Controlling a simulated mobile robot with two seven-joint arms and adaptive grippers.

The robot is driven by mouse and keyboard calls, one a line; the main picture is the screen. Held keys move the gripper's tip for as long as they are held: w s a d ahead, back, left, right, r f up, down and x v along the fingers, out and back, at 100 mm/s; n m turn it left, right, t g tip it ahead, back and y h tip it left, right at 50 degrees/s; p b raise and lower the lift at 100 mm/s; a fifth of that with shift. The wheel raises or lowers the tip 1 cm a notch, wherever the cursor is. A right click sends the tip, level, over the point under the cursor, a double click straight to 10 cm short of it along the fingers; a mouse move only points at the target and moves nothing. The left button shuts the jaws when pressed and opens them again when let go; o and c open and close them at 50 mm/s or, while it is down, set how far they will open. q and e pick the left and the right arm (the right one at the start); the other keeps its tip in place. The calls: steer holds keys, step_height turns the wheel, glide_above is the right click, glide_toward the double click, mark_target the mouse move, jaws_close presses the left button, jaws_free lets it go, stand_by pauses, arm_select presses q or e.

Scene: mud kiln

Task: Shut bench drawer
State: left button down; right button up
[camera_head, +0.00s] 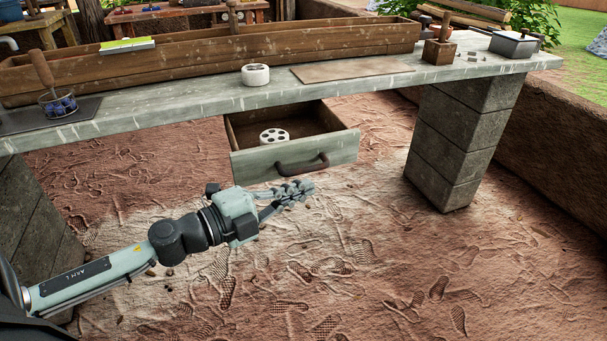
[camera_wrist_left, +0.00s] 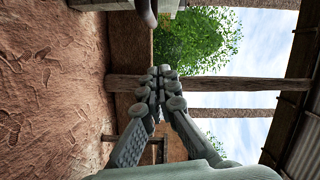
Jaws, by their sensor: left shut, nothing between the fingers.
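The bench drawer (camera_head: 340,150) is pulled out under the worn bench top (camera_head: 210,104). Its inside shows, with a white round piece with holes (camera_head: 274,136) lying in it. A dark curved handle (camera_head: 302,164) is on the drawer's pale front. My left gripper (camera_head: 306,188) is shut and empty, in front of and just below the handle; I cannot tell whether they touch. In the left wrist view the closed fingers (camera_wrist_left: 160,74) show, with a dark curved part that looks like the handle (camera_wrist_left: 146,12) at the top edge. My right gripper is not in view.
Stone block legs (camera_head: 462,140) hold up the bench at the right and left. A long wooden trough (camera_head: 220,55), a white round piece (camera_head: 255,74) and a wooden block (camera_head: 438,50) stand on top. The footprinted dirt floor (camera_head: 400,270) in front is clear.

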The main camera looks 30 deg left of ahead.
arm_select(q)
steer(key=shift+w+a+f+b, duration=0.15)
steer(key=shift+w+a, duration=0.15)
steer(key=shift+w, duration=0.5)
steer(key=shift+w+a+f+b, duration=0.1)
steer(key=shift+w+a+f, duration=0.15)
steer(key=shift+w, duration=0.55)
steer(key=shift+w+a+f+b, duration=0.15)
steer(key=shift+w+a, duration=0.2)
steer(key=shift+w, duration=0.45)
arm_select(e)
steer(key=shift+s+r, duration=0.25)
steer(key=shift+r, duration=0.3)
arm_select(q)
steer(key=shift+r, duration=0.1)
